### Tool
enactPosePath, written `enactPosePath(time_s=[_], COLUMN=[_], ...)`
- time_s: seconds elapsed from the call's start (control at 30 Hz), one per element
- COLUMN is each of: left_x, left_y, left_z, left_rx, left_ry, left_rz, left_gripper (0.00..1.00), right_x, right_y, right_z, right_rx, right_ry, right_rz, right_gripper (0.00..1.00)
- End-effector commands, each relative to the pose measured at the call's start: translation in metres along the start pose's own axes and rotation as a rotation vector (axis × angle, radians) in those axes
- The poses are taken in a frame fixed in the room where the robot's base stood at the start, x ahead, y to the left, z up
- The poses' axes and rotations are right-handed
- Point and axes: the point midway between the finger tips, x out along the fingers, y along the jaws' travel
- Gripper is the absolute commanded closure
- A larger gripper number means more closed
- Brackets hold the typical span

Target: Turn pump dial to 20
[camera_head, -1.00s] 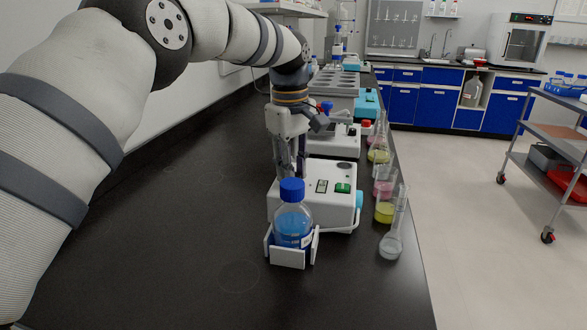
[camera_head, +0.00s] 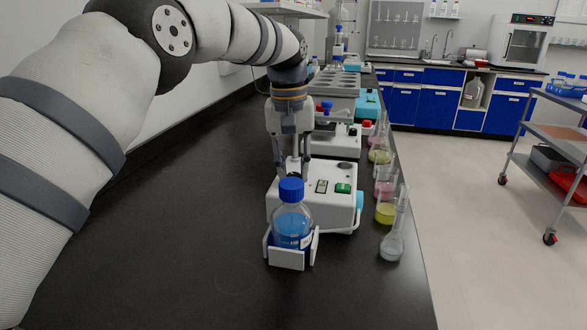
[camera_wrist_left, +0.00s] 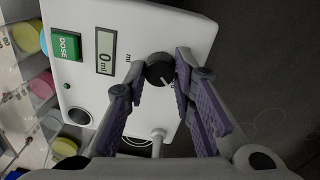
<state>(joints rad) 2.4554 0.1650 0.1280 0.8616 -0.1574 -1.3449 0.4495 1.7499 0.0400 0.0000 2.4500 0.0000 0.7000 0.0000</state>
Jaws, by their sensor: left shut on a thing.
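The white pump box (camera_head: 330,192) stands on the dark bench behind a blue-capped bottle. The wrist view shows its black dial (camera_wrist_left: 160,69) with a pale pointer mark, a display (camera_wrist_left: 106,51) reading 0 ml and a green DOSE button (camera_wrist_left: 66,44). My left gripper (camera_wrist_left: 158,73) points at the pump face with one finger on each side of the dial, shut on it. In the head view my left gripper (camera_head: 293,170) is over the pump's left part, and the bottle cap hides some of this spot. My right gripper is not in view.
The bottle (camera_head: 292,222) of blue liquid sits in a white holder in front of the pump. Flasks with coloured liquid (camera_head: 385,212) line the bench's right edge. More devices (camera_head: 335,140) stand behind. The bench to the left is clear.

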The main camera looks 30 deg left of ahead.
Motion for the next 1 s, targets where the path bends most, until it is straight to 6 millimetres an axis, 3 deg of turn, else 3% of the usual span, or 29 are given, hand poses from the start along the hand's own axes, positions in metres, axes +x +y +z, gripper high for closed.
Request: enactPosePath(time_s=[0.6,0.63,0.7,1.0], left_x=[0.0011,0.0011,0.0011,-0.0006], left_y=[-0.0006,-0.0006,-0.0005,-0.0002], left_z=[-0.0001,-0.0001,-0.0001,-0.0002], left_rx=[0.039,0.039,0.039,0.038], left_ry=[-0.003,-0.003,-0.003,-0.002], left_rz=[-0.002,-0.002,-0.002,-0.001], left_gripper=[1.0,0.74,0.58,0.56], right_x=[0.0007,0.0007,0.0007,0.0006], right_y=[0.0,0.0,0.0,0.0], right_z=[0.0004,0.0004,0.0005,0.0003], right_rx=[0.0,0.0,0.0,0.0], right_ry=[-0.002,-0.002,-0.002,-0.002], right_rz=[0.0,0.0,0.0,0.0], right_gripper=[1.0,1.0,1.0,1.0])
